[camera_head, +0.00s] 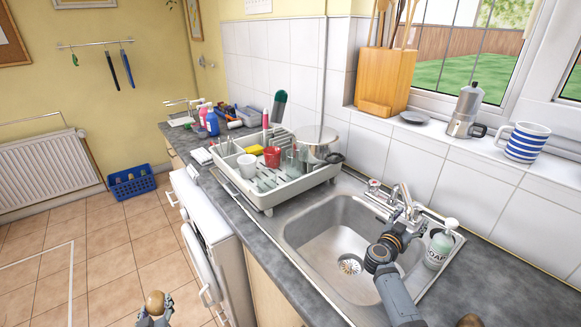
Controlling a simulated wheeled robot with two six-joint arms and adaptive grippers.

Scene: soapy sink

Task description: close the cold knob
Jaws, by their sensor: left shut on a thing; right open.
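The chrome tap (405,207) stands at the back rim of the sink. A knob with a red mark (374,185) is at its left end. The knob at its right end (450,223), on the other side from the red mark, seems to be the cold one; its setting is too small to read. My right gripper (400,231) is open in front of the tap, partly covering its right half; I cannot tell whether it touches. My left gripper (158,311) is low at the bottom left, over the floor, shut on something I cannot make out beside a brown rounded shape.
The steel sink basin (318,240) looks empty. A soap bottle (440,246) stands close to the right of my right gripper. A dish rack (270,195) with a red mug (272,157) is left of the sink. A moka pot (466,112) and striped mug (526,143) stand on the sill.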

